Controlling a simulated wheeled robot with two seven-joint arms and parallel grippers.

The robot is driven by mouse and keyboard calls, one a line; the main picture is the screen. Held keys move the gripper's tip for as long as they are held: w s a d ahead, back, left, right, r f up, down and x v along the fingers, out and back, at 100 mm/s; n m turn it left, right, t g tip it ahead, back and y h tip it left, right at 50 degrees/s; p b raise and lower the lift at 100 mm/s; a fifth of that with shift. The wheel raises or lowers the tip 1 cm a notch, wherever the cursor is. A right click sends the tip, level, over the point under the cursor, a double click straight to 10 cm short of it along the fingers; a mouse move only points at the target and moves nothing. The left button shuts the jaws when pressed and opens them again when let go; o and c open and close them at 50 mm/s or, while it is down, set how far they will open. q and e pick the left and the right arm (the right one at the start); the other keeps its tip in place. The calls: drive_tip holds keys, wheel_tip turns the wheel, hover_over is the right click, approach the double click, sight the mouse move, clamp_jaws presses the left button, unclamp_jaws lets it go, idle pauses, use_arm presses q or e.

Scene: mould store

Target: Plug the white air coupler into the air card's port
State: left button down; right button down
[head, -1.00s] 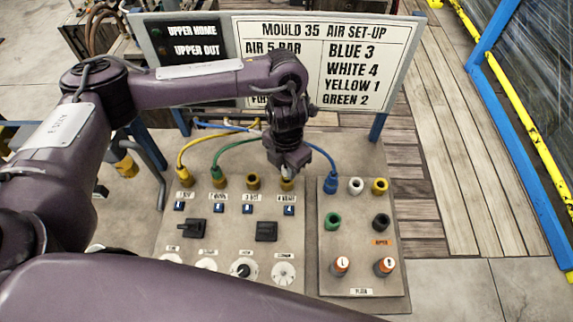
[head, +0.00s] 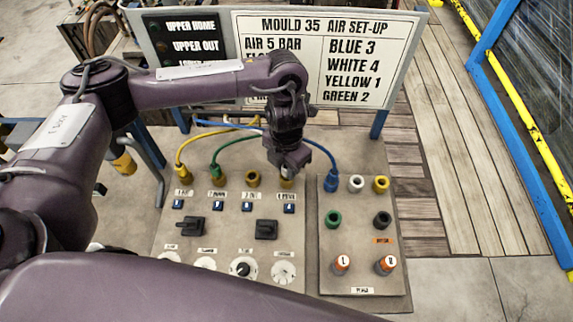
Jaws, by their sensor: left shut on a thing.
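My left gripper (head: 288,163) points down over the rightmost port (head: 286,181) on the main panel, labelled 4. It is shut on what is probably the white coupler, which its jaws hide; I cannot tell how deep it sits in the port. A pale hose shows behind the wrist. The air card (head: 325,50) stands behind the panel and reads BLUE 3, WHITE 4, YELLOW 1, GREEN 2. The yellow coupler (head: 184,173) is at port 1 and the green coupler (head: 217,173) at port 2. Port 3 (head: 252,178) is empty. My right gripper is out of view.
The blue coupler (head: 331,182) sits on the right-hand side plate (head: 360,250), beside an empty white-ringed socket (head: 356,183) and a yellow one (head: 380,184). Hoses arch behind the panel.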

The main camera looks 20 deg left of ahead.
use_arm(q)
drive_tip(key=shift+f+b, duration=0.35)
drive_tip(key=shift+f, duration=0.15)
idle(0.8)
drive_tip(key=c, duration=0.7)
unclamp_jaws()
drive_tip(key=shift+c, duration=0.2)
drive_tip(key=shift+r, duration=0.15)
wheel_tip(320, 180, up, 7)
drive_tip(key=p, duration=0.7)
drive_tip(key=shift+r, duration=0.15)
drive_tip(key=shift+s, duration=0.1)
